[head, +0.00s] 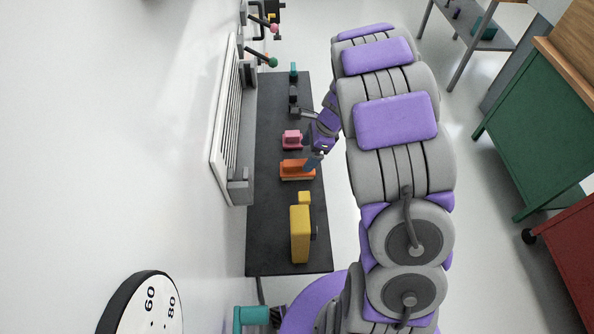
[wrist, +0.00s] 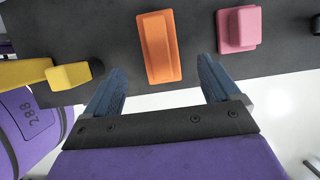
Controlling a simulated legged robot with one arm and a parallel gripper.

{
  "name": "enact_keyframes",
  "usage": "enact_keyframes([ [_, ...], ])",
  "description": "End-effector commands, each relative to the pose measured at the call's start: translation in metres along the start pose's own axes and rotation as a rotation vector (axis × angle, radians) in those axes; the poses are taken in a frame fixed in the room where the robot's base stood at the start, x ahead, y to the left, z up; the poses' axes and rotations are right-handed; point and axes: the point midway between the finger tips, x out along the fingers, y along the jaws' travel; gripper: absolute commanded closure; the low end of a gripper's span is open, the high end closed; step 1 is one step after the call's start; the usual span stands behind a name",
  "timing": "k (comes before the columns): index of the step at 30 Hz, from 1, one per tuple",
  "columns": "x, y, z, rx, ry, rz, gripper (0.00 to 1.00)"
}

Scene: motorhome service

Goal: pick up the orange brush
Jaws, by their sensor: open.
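The orange brush (head: 296,170) lies on a dark bench top, between a pink block-like thing and a yellow tool in the head view. In the wrist view the orange brush (wrist: 159,47) is an upright-lying orange block with a wider base, ahead of my gripper and roughly between the lines of its fingers. My gripper (wrist: 160,82) is open and empty, its two blue fingers spread apart. The brush's near end is close to the level of the fingertips, and nothing is held. In the head view my gripper (head: 314,160) is partly hidden by my arm, near the brush's right end.
The dark bench (head: 280,232) stands along a white wall with a white grille (head: 226,120). A pink block (head: 291,139) and a yellow tool (head: 300,234) flank the brush. Small teal and dark items sit at the far end. Green (head: 535,140) and red cabinets stand right, across clear floor.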

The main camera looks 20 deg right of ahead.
Motion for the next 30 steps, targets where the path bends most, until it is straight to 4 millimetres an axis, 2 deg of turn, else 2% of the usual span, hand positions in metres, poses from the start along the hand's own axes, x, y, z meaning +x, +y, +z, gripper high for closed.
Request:
enact_keyframes([
  [1,0.012,0.001,-0.001,-0.002,0.000,0.004,0.11],
  [3,0.021,0.001,0.000,-0.001,-0.001,0.004,0.11],
  [14,0.044,0.001,0.000,-0.002,0.000,0.003,0.11],
  [22,0.082,0.000,0.000,-0.002,0.001,0.003,0.11],
  [30,0.086,0.000,0.001,-0.002,0.000,0.000,0.11],
])
